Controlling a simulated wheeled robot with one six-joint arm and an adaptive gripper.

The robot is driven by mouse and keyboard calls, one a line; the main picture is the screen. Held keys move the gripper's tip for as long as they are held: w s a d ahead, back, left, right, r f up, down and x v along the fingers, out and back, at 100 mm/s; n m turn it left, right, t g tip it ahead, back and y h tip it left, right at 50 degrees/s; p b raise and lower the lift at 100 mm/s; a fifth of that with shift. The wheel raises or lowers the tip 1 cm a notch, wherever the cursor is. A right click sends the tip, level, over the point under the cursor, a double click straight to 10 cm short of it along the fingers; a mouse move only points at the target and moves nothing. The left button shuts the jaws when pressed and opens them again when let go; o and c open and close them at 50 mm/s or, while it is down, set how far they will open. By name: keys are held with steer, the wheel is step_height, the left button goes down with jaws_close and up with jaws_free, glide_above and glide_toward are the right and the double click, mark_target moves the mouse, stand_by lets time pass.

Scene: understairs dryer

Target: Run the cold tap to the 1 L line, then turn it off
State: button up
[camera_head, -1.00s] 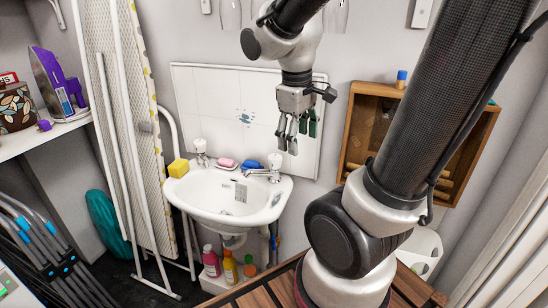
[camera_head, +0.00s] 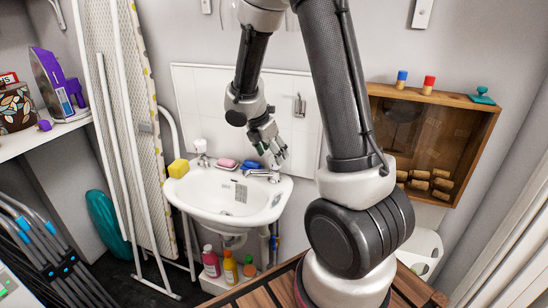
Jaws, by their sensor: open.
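The white basin (camera_head: 216,212) has a tap at each side of its back rim. The left tap (camera_head: 201,151) has a white knob and is clear of my arm. The right tap (camera_head: 258,175) shows its chrome spout; its knob is mostly hidden by my gripper. I cannot read which tap is cold. My gripper (camera_head: 272,158) points down, open, with its fingers at the right tap's knob; I cannot tell whether they touch it. I see no running water. No container with a 1 L line can be made out.
A yellow sponge (camera_head: 178,168), a pink soap (camera_head: 226,163) and a blue item (camera_head: 252,165) lie along the basin's back rim. Bottles (camera_head: 229,267) stand below. A wooden wall box (camera_head: 440,135) hangs to the right; an ironing board (camera_head: 130,130) leans left.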

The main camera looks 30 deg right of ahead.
steer(key=shift+x, duration=1.35)
steer(key=c, duration=1)
steer(key=shift+c, duration=0.2)
steer(key=shift+n, duration=0.3)
steer(key=n, duration=0.2)
steer(key=n+t, duration=0.1)
steer(key=n, duration=0.1)
steer(key=shift+s+d+t+y, duration=0.2)
steer(key=shift+t+y, duration=0.1)
steer(key=shift+y, duration=0.1)
steer(key=shift+n+t+y, duration=0.5)
steer(key=shift+n, duration=1.4)
steer(key=shift+n+y, duration=0.3)
steer(key=shift+n, duration=0.4)
